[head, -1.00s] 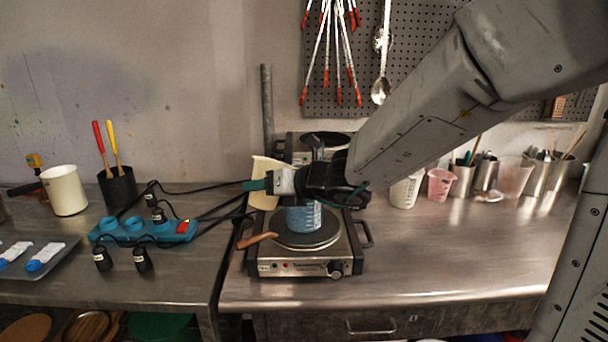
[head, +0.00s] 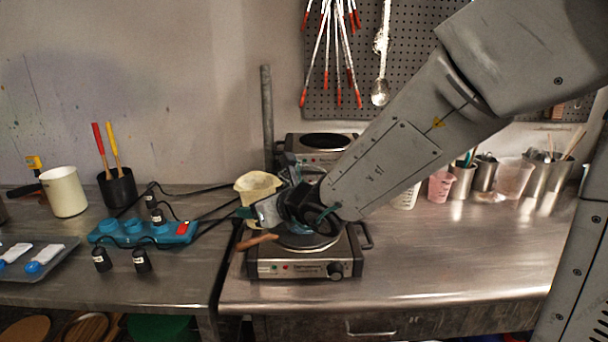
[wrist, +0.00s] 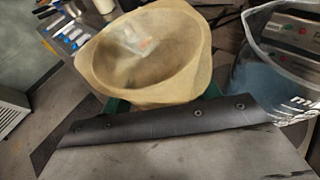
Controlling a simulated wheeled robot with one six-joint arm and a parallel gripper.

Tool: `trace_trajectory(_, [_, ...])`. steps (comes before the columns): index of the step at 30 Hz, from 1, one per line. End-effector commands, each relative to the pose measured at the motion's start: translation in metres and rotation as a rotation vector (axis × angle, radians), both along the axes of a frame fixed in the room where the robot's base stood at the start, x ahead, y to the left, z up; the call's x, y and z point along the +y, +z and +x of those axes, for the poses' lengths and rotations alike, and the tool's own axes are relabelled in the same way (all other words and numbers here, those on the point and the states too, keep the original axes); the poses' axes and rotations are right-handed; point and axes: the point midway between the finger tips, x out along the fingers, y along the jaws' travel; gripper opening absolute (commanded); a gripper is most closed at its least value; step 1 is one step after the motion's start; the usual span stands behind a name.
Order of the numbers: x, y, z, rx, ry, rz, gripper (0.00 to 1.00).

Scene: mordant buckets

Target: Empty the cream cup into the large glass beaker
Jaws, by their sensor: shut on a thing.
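The cream cup (head: 258,187) is held at the left of the hot plate, its open mouth facing up, roughly upright. My gripper (head: 257,211) is shut on it. In the wrist view the cup (wrist: 140,98) shows its wide rim and inside, with a small reddish patch; whether any contents are left is unclear. The large glass beaker (wrist: 270,88) stands just right of the cup in the wrist view, with blue in it and white markings. In the head view my gripper and arm hide most of the beaker.
The hot plate (head: 300,266) stands on the steel bench, with a brown handle at its left. A second hot plate (head: 318,146) stands behind. Blue sockets with cables (head: 150,231) lie left. Cups and tool pots (head: 485,173) stand right. The bench's right front is clear.

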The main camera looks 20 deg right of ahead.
Motion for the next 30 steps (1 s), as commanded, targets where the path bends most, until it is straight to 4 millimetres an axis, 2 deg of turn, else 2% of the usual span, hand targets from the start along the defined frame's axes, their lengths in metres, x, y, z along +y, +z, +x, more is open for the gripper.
trace_trajectory(14, [0.0,0.001,0.0,-0.001,0.0,0.0,0.31])
trace_trajectory(17, [0.0,0.01,0.0,-0.003,0.001,0.002,0.31])
trace_trajectory(24, [0.0,0.046,0.0,-0.005,0.0,0.0,0.31])
trace_trajectory(30, [0.0,0.06,0.0,-0.001,0.0,0.0,0.31])
